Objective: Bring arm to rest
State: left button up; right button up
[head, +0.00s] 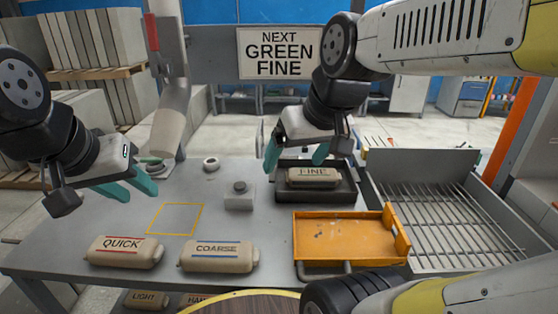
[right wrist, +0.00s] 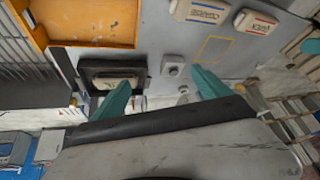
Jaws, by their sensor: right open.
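My right gripper (head: 295,163) is open and empty, its teal fingers spread above the back of the table, by the dark tray with the FINE bag (head: 313,178). The sign (head: 278,53) reads NEXT GREEN FINE.
The QUICK bag (head: 125,252) and COARSE bag (head: 218,257) lie at the table's front. An orange tray (head: 340,237) and a grated metal bin (head: 445,220) are at right. A small grey button box (head: 239,196) stands mid-table beside an empty yellow square (head: 176,218). A grey post rises behind.

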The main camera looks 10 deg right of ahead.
jog(key=shift+s+a+f+m, duration=0.2)
jog(key=shift+s+f+m, duration=0.1)
jog(key=shift+s, duration=0.25)
jog(key=shift+s+a+f+m, duration=0.2)
jog(key=shift+s+m, duration=0.1)
jog(key=shift+s, duration=0.25)
dwell(0.4)
